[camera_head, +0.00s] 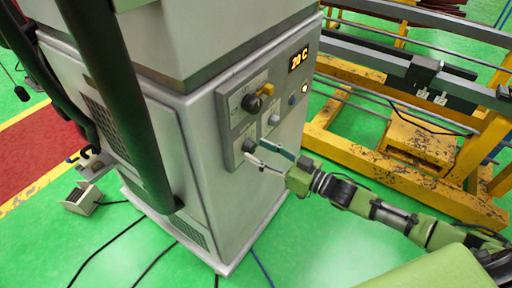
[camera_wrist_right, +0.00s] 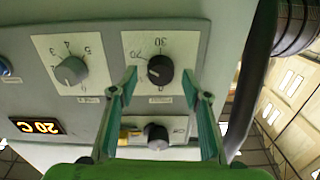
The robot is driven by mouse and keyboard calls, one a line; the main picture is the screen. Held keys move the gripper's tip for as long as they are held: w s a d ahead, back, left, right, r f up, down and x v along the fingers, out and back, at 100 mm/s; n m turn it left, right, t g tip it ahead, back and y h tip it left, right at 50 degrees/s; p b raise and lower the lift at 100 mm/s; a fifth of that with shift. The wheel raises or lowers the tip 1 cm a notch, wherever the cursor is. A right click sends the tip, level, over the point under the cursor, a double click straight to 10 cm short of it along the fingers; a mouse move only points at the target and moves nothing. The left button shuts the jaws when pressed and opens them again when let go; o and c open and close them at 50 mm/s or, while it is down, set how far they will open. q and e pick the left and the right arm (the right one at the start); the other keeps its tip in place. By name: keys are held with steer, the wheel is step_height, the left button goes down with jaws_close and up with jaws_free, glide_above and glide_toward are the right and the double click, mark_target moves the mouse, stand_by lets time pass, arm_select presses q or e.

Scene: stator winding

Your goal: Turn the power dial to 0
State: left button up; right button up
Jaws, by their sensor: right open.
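The small labels are unreadable, so I cannot tell which is named power. My right gripper (camera_head: 257,151) is open, its two fingertips (camera_wrist_right: 160,76) on either side of the black dial. I cannot tell whether they touch it. My left gripper is out of view.
A yellow steel frame (camera_head: 350,150) stands to the right. Cables lie on the green floor.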

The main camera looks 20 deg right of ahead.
steer(key=shift+x, duration=0.9)
steer(key=shift+c, duration=0.4)
steer(key=c, duration=1)
steer(key=shift+c, duration=0.2)
